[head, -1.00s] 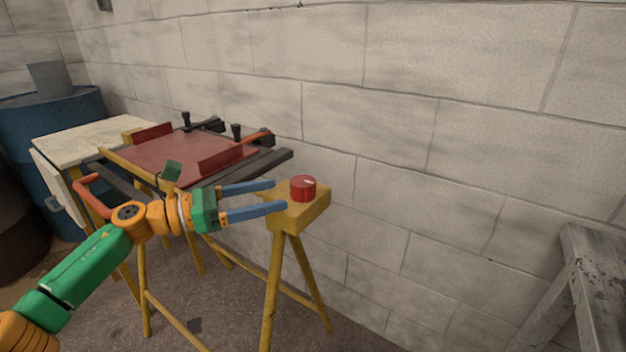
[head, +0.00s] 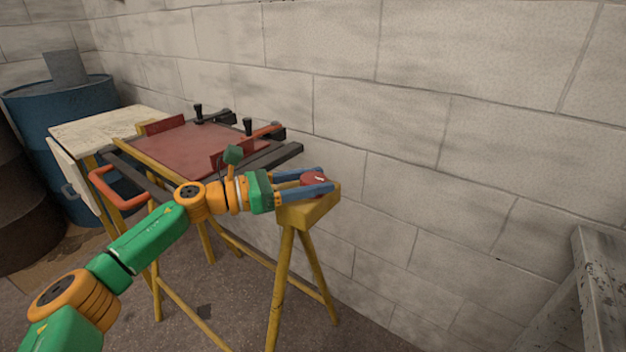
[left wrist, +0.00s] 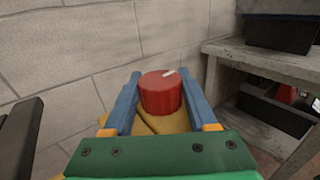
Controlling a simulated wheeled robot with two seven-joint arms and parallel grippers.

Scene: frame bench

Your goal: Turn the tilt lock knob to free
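The red tilt lock knob (head: 314,179) sits on top of the yellow stand (head: 308,212) at the end of the bench. In the left wrist view the knob (left wrist: 160,93) shows a white pointer mark on its top, pointing to the upper right. My left gripper (head: 318,180) reaches in from the left with its blue fingers on either side of the knob. In the left wrist view, small gaps seem to show between the fingers (left wrist: 158,98) and the knob, so the gripper looks open around it. My right gripper is not in view.
The bench frame holds a dark red panel (head: 185,148) with black clamps behind it. A pale board (head: 100,128) and a blue barrel (head: 60,110) stand at the left. A block wall (head: 450,120) runs close behind. A grey metal stand (head: 600,270) is at the right.

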